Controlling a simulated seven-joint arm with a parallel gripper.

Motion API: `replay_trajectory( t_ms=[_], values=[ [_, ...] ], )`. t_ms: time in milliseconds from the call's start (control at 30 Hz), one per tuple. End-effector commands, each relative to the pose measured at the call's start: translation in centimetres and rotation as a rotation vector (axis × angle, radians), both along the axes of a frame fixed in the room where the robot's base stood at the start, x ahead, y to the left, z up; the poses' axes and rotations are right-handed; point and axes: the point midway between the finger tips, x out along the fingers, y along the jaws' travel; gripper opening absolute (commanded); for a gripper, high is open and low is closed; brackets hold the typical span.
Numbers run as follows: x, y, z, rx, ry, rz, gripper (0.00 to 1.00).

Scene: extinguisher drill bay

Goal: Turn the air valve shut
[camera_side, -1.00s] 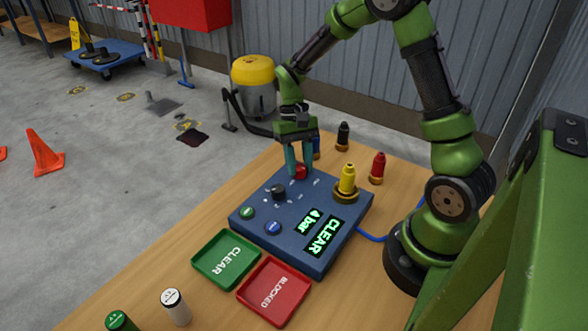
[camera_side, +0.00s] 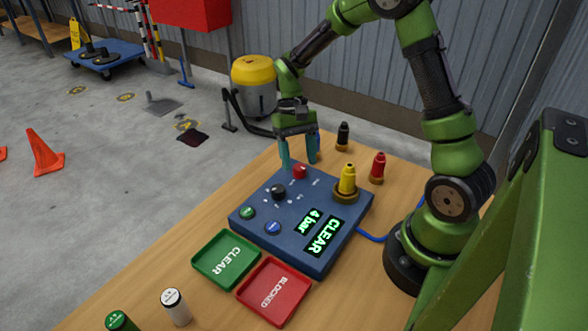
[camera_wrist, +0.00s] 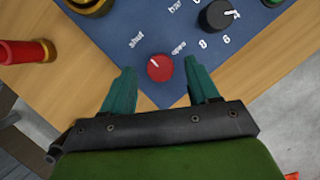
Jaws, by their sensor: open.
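The air valve is a red round knob (camera_side: 300,171) near the far corner of a blue panel box (camera_side: 262,205). In the wrist view the red knob (camera_wrist: 160,67) sits between the printed words "shut" and "open". Its short white mark points up-left, toward the "shut" side. My gripper (camera_side: 299,161) is open and empty just above the knob. In the wrist view its teal fingers (camera_wrist: 160,75) stand on either side of the knob, apart from it.
The panel also has a black dial (camera_side: 278,191), a green button (camera_side: 247,212), a blue button (camera_side: 273,228) and a display (camera_side: 322,236) reading "4 bar" and "CLEAR". A yellow fitting (camera_side: 347,178) stands close right. Green (camera_side: 198,264) and red (camera_side: 243,290) trays lie in front.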

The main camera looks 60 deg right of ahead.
Motion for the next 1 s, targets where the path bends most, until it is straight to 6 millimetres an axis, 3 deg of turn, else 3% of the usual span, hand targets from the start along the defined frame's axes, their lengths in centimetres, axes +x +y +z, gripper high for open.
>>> replay_trajectory(
  t_ms=[400, 600, 800, 1000],
  values=[
    [3.0, -2.5, 9.1, -0.002, -0.008, -0.002, 0.60],
    [4.1, -3.4, 12.6, -0.002, -0.006, -0.001, 0.60],
    [4.6, -3.7, 14.1, -0.001, -0.003, 0.000, 0.60],
    [4.6, -3.8, 14.3, 0.000, -0.002, 0.000, 0.60]
  ],
)
